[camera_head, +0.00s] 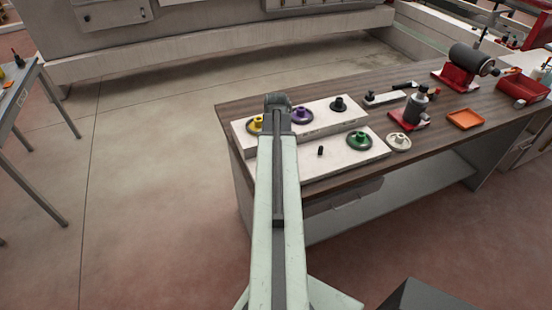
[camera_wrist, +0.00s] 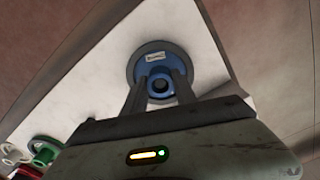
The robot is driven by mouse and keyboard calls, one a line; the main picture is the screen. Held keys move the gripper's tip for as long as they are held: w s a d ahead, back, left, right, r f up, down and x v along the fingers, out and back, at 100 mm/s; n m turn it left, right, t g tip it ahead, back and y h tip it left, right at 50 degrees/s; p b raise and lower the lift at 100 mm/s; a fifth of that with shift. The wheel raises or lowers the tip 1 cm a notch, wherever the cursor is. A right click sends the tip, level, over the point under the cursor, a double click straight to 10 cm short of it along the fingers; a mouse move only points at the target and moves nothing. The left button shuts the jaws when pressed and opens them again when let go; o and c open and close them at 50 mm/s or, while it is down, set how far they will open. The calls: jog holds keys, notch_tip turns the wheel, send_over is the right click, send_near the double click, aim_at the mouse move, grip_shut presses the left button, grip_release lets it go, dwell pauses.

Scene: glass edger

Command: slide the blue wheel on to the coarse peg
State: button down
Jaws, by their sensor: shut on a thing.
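In the wrist view the blue wheel (camera_wrist: 144,72) is a flat disc with a grey rim, a raised blue hub and a small white label. My gripper (camera_wrist: 161,84) has its two fingers closed on either side of the hub. A dark round centre shows in the hub; I cannot tell whether it is an empty bore or a peg's top. The wheel is over one end of a white board (camera_wrist: 95,65), and any gap beneath is unclear. In the head view my arm hides the wheel and gripper. A bare short black peg (camera_head: 320,150) stands on the front board (camera_head: 298,163).
The rear board (camera_head: 320,118) holds a yellow wheel (camera_head: 254,124), a purple wheel (camera_head: 301,115) and a black piece (camera_head: 338,104). A green wheel (camera_head: 361,141) sits on the front board, with a cream wheel (camera_head: 398,142) beside it. Bottles, orange tray (camera_head: 466,119) and grinder (camera_head: 470,62) stand right.

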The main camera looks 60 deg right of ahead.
jog(key=c, duration=0.9)
grip_release()
jog(key=shift+f, duration=0.1)
notch_tip(320, 180, up, 8)
jog(key=p, duration=0.8)
jog(key=shift+f, duration=0.1)
